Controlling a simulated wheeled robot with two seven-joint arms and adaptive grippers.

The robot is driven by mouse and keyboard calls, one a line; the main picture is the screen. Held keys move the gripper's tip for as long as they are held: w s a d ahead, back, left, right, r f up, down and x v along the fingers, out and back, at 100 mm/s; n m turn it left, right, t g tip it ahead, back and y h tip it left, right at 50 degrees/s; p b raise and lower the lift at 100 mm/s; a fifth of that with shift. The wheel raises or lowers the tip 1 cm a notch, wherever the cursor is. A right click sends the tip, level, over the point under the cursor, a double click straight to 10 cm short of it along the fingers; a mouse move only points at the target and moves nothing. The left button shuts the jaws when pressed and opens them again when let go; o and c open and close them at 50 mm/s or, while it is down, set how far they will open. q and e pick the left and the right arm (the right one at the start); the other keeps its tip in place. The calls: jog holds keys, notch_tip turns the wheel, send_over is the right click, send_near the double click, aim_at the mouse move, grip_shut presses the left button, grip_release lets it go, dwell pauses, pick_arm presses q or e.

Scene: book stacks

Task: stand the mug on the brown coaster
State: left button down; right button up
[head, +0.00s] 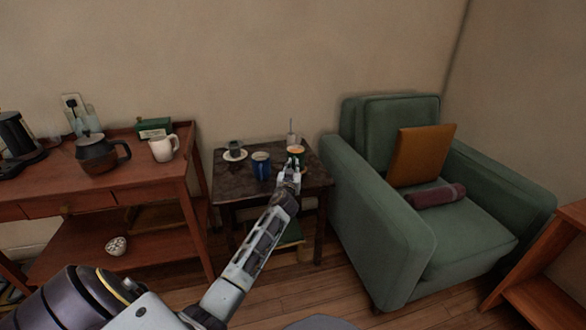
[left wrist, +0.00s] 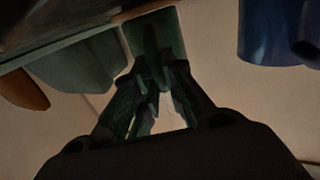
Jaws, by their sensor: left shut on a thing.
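My left gripper (head: 291,167) reaches over the small dark side table (head: 228,190). In the left wrist view its fingers (left wrist: 153,72) are shut on a dark green thing (left wrist: 155,32), which looks like the side of a mug. In the head view a mug with an orange-brown inside (head: 296,151) shows just beyond the fingertips. I cannot tell whether it stands on the table or is slightly raised. A blue mug (head: 261,168) stands to its left and also shows in the left wrist view (left wrist: 275,35). I cannot make out the brown coaster. My right gripper is not in view.
A dark cup on a white saucer (head: 235,155) and a pale container with a stick (head: 291,138) share the side table. A green armchair (head: 385,240) stands close on the right. A wooden sideboard on the left holds a white mug (head: 162,149) and a dark teapot (head: 97,155).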

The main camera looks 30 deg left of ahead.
pick_arm(q)
jog(key=c, duration=1.5)
grip_release()
jog(key=shift+f, duration=0.1)
jog(key=shift+p+v, duration=1.3)
jog(key=shift+v, duration=4.7)
